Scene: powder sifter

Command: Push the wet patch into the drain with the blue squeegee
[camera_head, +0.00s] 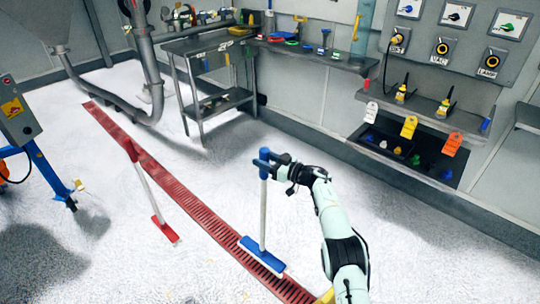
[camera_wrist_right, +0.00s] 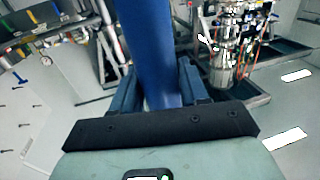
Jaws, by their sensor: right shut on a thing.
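The blue squeegee stands nearly upright in the head view, with its white pole and blue head (camera_head: 262,254) down at the red grated drain (camera_head: 205,200). Its head lies across the grate. My right gripper (camera_head: 270,165) is shut on the blue grip at the top of the squeegee. In the wrist view the blue squeegee handle (camera_wrist_right: 150,55) runs between both fingers. Darker floor (camera_head: 38,262) shows at the lower left; I cannot tell whether it is the wet patch or shadow. My left gripper is out of view.
A red squeegee (camera_head: 165,231) stands tilted at the drain's left side. A blue-legged stand (camera_head: 48,172) is at the left. A steel table (camera_head: 205,45) and wall shelf (camera_head: 430,112) line the back and right. The floor around the drain is mostly clear.

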